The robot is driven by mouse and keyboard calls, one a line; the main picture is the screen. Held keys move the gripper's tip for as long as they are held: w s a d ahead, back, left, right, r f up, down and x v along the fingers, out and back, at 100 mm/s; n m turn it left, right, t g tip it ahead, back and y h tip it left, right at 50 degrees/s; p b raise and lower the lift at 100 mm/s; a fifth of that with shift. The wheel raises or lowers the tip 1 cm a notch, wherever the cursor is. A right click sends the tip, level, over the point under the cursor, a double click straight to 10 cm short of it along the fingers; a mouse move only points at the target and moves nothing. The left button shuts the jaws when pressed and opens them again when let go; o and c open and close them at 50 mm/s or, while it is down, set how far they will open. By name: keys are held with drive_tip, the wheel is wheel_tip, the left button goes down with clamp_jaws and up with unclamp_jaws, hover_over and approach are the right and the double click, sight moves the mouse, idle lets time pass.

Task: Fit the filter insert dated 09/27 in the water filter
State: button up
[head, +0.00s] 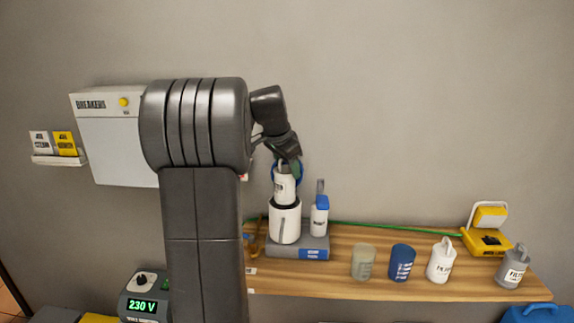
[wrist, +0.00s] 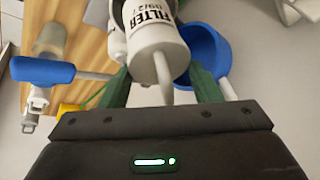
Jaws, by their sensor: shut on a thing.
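My gripper (head: 288,160) is shut on a white filter insert (head: 284,188), holding it by its top stem. In the wrist view the insert (wrist: 157,52) reads "FILTER 09/27" and its stem lies between the green fingers. The insert is about upright over the white water filter housing (head: 285,226). Its lower end meets the dark mouth in the head view; I cannot tell how far in it is. A white unit with a blue top (head: 320,215) stands right of the housing.
A frosted cup (head: 363,263), blue cup (head: 401,263), white insert (head: 441,261) and grey insert (head: 513,268) stand along the wooden shelf (head: 400,287). A breaker box (head: 115,150) hangs at left.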

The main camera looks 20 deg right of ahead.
sight(287, 193)
drive_tip(key=shift+f+b, duration=3.1)
drive_tip(key=shift+f, duration=1.6)
